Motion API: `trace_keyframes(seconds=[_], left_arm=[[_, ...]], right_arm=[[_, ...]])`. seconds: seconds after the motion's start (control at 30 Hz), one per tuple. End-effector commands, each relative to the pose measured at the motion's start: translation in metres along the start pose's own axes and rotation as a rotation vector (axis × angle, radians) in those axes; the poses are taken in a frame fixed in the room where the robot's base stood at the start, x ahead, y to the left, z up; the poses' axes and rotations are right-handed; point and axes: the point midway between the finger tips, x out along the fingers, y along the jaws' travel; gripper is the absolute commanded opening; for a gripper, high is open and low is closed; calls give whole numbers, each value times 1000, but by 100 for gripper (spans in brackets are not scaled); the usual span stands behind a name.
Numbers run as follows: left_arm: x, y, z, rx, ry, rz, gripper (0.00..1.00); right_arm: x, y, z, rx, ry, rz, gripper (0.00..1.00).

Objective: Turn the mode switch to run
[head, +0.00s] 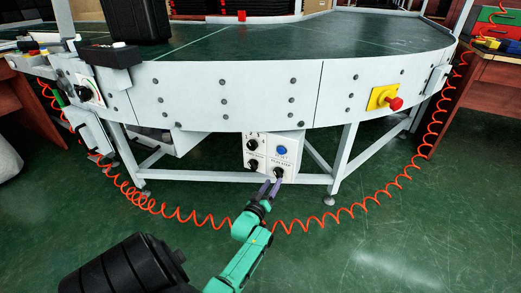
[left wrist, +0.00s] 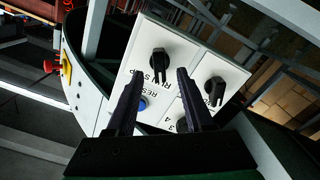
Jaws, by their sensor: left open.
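A white control box (head: 268,140) hangs under the front edge of the conveyor. Its lower right black switch (head: 278,172) is beside my left gripper (head: 272,183), which is open and empty. In the left wrist view this switch (left wrist: 160,60) shows between the two fingertips (left wrist: 159,75), with partly legible RUN and STOP lettering beside it. I cannot tell whether the fingers are around the switch or short of it, nor its exact setting. A blue reset button (head: 281,151) sits above the switch; it also shows in the left wrist view (left wrist: 140,104), partly behind a finger.
Two other black knobs (head: 253,145) are on the box's left side. A red emergency button (head: 394,103) on a yellow plate is on the conveyor's right side. An orange coiled cable (head: 345,213) loops beneath the conveyor, near my left arm. The green floor in front is mostly clear.

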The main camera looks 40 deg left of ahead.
Motion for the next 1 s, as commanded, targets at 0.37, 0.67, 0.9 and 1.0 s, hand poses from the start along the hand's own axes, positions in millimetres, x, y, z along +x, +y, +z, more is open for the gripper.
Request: trace_keyframes(seconds=[0.37,0.67,0.9,1.0], left_arm=[[-94,1,-2,-1,-4,-3,52],[-100,0,0,-1,-2,-2,52],[-100,0,0,-1,-2,-2,52],[-100,2,1,5,-9,4,52]], right_arm=[[-17,-17,-45,-24,-58,-4,0],[-17,-17,-45,-26,-62,-4,0],[-17,-17,-45,-26,-60,-4,0],[-17,-17,-45,-24,-60,-5,0]])
